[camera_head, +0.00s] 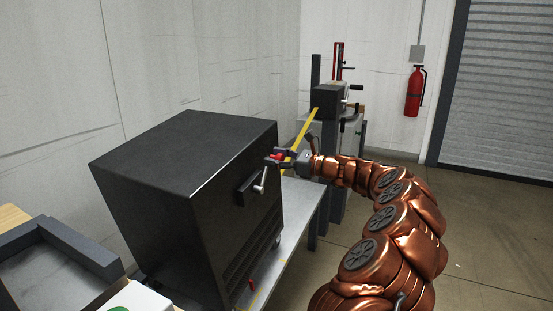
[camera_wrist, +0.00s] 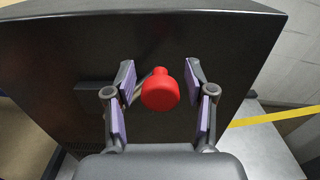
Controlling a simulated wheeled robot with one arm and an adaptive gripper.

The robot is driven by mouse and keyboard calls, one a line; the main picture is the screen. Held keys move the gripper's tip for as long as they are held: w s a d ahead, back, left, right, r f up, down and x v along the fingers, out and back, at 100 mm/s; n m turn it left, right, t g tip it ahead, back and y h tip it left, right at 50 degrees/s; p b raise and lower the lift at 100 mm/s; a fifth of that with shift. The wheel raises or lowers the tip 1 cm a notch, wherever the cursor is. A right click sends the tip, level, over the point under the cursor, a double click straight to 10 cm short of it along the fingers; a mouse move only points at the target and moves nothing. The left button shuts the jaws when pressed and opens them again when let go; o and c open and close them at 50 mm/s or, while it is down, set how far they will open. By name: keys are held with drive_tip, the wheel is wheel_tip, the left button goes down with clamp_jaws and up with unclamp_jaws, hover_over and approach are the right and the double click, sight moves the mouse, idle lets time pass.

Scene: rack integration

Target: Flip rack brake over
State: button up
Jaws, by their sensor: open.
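The black rack (camera_head: 185,165) is a box-shaped cabinet; its dark face fills much of the wrist view (camera_wrist: 60,65). A red knob (camera_wrist: 160,92) shows against that face, near its upper right edge in the head view (camera_head: 276,156). My gripper (camera_head: 278,158) is open at the knob. In the wrist view its fingers (camera_wrist: 161,82) stand on both sides of the knob, with gaps. A dark handle with a light lever (camera_head: 260,183) is on the same face. A small red part (camera_head: 251,283) shows low at the rack's base. I cannot tell which part is the brake.
The rack stands on a grey metal bench (camera_head: 298,208). A grey tray (camera_head: 75,242) lies at the left. A machine (camera_head: 328,100) stands behind my gripper, and a fire extinguisher (camera_head: 414,92) hangs on the wall. The floor at right is clear.

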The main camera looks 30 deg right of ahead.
clamp_jaws()
idle(0.4)
